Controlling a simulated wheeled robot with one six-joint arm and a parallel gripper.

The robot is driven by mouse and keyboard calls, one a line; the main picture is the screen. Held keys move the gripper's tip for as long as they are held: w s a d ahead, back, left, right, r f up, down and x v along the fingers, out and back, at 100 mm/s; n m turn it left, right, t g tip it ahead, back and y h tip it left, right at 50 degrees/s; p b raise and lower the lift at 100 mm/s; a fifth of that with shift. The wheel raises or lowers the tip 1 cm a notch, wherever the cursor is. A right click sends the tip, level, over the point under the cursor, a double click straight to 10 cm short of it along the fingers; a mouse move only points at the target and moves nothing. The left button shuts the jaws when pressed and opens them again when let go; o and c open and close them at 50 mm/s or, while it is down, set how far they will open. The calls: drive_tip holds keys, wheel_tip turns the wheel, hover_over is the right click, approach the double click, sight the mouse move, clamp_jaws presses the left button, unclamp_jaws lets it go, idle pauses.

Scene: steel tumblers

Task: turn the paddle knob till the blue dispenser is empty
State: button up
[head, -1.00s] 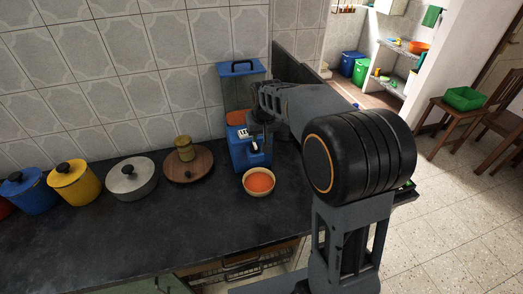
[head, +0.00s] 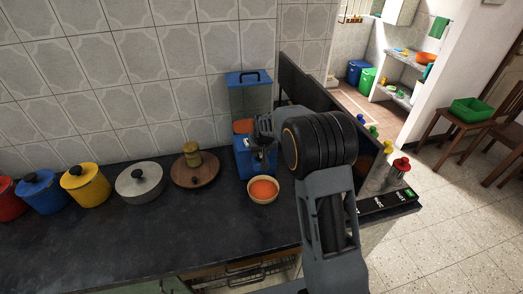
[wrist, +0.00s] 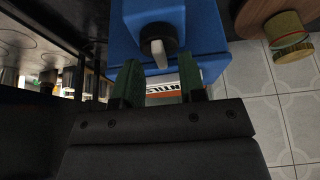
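The blue dispenser (head: 248,80) stands against the tiled wall, with a clear hopper and some orange lentils (head: 243,126) low in it. Its blue lower body also fills the upper middle of the wrist view (wrist: 205,40). The paddle knob (wrist: 158,50) is a dark disc with a pale grey paddle. My gripper (wrist: 160,72) is open, its two green fingers apart, with the paddle near the gap between the fingertips. I cannot tell whether they touch it. A bowl (head: 263,200) holding orange lentils stands below the dispenser. In the head view my gripper partly hides the knob.
Left on the dark counter (head: 130,245) are a brown lid or board (head: 211,173) with a jar (head: 191,152), a grey pot (head: 138,184), and yellow (head: 86,187), blue (head: 42,196) and red pots. A dark upright panel (head: 318,92) and red-topped container (head: 400,166) are right.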

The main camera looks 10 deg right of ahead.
drive_tip(key=shift+w+f, duration=0.2)
drive_tip(key=shift+f, duration=0.35)
clamp_jaws()
